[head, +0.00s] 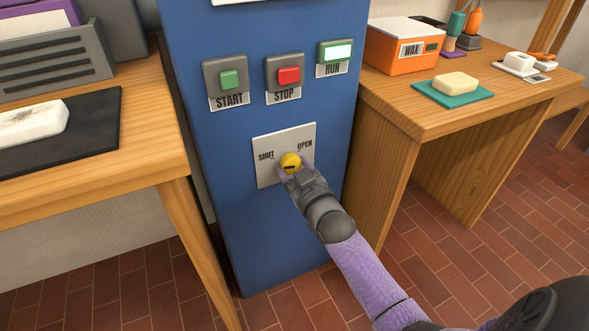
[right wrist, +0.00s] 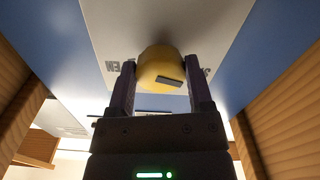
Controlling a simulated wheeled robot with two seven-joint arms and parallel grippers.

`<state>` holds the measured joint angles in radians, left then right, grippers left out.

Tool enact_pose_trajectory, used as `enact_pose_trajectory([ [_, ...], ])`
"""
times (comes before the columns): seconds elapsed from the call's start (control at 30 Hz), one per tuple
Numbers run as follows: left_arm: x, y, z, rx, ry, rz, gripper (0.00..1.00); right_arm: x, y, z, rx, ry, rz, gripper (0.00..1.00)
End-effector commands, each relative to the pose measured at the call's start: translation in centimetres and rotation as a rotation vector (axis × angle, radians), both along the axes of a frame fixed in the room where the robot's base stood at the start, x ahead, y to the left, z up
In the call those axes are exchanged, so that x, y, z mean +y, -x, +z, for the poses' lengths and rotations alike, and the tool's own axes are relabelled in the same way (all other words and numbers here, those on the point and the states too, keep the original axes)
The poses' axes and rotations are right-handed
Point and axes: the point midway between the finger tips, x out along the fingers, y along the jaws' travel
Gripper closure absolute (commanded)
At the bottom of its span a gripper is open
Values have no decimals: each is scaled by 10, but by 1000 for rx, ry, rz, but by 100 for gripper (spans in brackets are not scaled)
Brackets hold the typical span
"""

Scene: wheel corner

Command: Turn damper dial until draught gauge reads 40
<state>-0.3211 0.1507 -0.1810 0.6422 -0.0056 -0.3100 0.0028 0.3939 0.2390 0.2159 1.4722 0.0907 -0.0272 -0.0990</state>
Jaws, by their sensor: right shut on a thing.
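The yellow damper dial (head: 290,162) sits on a white plate (head: 266,172) marked SHUT on the left and OPEN on the right, on the front of a blue cabinet (head: 262,228). A dark mark shows on the dial's face. My right gripper (head: 292,169) is shut on the dial. In the right wrist view the dial (right wrist: 160,68) lies between the two fingers of my right gripper (right wrist: 160,88), with its dark mark slightly tilted. The draught gauge is not in view. My left gripper is not in view.
Above the dial are START (head: 229,80), STOP (head: 289,75) and a lit RUN lamp (head: 337,52). A wooden table (head: 110,190) stands left. A wooden bench (head: 440,118) on the right holds an orange WAX box (head: 400,46) and a soap-like block (head: 456,83).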

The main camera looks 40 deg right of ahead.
Motion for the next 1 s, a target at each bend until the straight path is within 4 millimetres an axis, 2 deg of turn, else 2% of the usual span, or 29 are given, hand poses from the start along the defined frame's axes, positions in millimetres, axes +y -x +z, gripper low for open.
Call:
enact_pose_trajectory([
  [0.03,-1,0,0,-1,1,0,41,0,0,0,0,0,0,80],
  [0.1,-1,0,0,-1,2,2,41,0,0,0,0,0,0,93],
  [0.47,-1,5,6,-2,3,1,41,1,0,2,-18,-80,0,93],
  [1.0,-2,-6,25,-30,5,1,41,3,-1,2,-128,-537,0,93],
])
